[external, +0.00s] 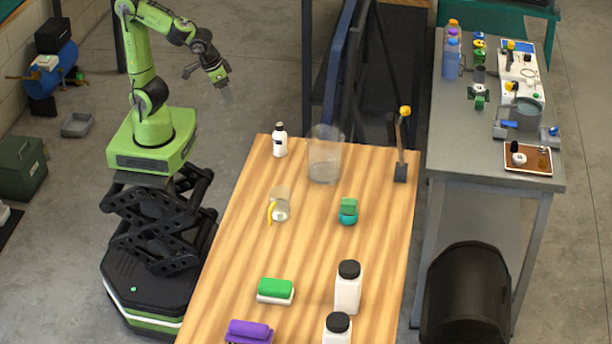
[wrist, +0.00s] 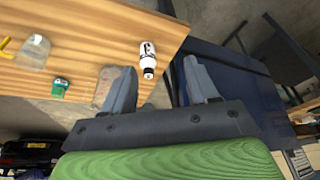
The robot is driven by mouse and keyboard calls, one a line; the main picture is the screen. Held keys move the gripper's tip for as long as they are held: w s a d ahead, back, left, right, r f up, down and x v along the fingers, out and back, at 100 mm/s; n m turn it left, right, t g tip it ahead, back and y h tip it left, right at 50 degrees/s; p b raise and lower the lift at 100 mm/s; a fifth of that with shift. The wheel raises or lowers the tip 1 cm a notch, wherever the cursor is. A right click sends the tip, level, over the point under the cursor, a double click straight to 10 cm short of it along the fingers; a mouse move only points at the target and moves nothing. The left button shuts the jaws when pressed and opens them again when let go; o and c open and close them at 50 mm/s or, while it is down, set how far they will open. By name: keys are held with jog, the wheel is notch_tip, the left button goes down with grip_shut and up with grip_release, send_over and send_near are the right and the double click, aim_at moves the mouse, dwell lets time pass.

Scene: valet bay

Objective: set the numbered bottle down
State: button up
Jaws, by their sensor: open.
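A clear tall container (external: 324,158) stands right of the bottle. A clear jug (external: 280,205) with a yellow handle, a green-and-teal item (external: 348,212), a lever (external: 402,145) and white black-capped bottles (external: 348,290) share the table. A cluttered grey bench (external: 470,165) stands at right.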

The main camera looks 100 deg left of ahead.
jog(key=s+d+r+m+t+h, duration=0.2)
jog(key=s+r+m, duration=0.2)
jog(key=s, duration=0.5)
jog(key=shift+d+r+m+t, duration=0.15)
jog(key=shift+d+m+t, duration=0.15)
jog(key=shift+m, duration=0.9)
notch_tip(320, 180, up, 10)
jog(key=p, duration=0.9)
jog(key=shift+f, duration=0.25)
